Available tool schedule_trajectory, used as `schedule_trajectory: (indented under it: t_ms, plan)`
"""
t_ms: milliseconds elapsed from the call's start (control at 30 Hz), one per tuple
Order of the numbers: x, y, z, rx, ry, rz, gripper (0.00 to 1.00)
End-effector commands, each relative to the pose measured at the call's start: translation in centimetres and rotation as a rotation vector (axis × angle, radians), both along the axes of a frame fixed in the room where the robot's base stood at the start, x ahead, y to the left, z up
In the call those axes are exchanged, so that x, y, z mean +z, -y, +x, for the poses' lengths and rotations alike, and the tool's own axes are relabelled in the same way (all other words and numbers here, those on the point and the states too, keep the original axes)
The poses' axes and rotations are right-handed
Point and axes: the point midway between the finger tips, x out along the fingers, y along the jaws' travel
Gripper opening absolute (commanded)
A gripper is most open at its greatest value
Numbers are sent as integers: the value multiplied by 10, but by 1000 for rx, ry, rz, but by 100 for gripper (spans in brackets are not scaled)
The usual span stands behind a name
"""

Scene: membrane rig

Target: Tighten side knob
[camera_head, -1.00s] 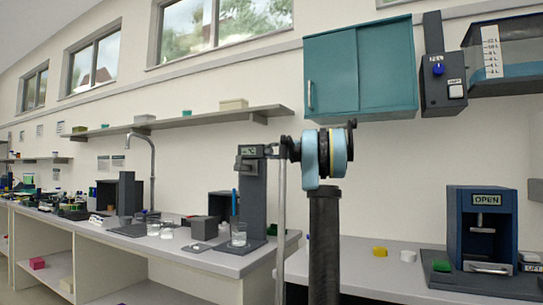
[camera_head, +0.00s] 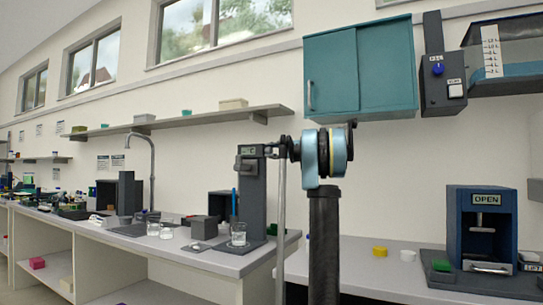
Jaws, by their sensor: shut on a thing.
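A dark grey tower (camera_head: 253,200) with a small display at its top stands on the bench left of my arm. My gripper (camera_head: 279,150) is at the upper right side of this tower, at the height of the display. It is small in view and shut on the side knob, which is mostly hidden by the gripper. My arm comes in from the right, with its wrist beside the tower.
A glass beaker (camera_head: 238,234) stands at the tower's foot. The wall cabinet (camera_head: 362,70) and a box with a blue knob (camera_head: 438,69) hang at upper right. A blue press-like device (camera_head: 483,228) marked OPEN stands at right. A yellow piece (camera_head: 380,251) lies on the right bench.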

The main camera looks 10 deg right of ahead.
Motion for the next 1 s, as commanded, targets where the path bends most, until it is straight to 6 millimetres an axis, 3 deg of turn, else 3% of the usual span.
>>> schedule_trajectory:
  t_ms: [167, 200, 300, 700, 1000]
  plan:
    - [-2, 2, 0, -3, -1, -4, 10]
    - [-2, 2, 0, -2, -1, -5, 36]
    - [-2, 1, 0, -2, 0, -4, 54]
    - [-1, 3, -2, 0, 1, -2, 54]
    - [-1, 41, -28, -3, 0, -2, 54]
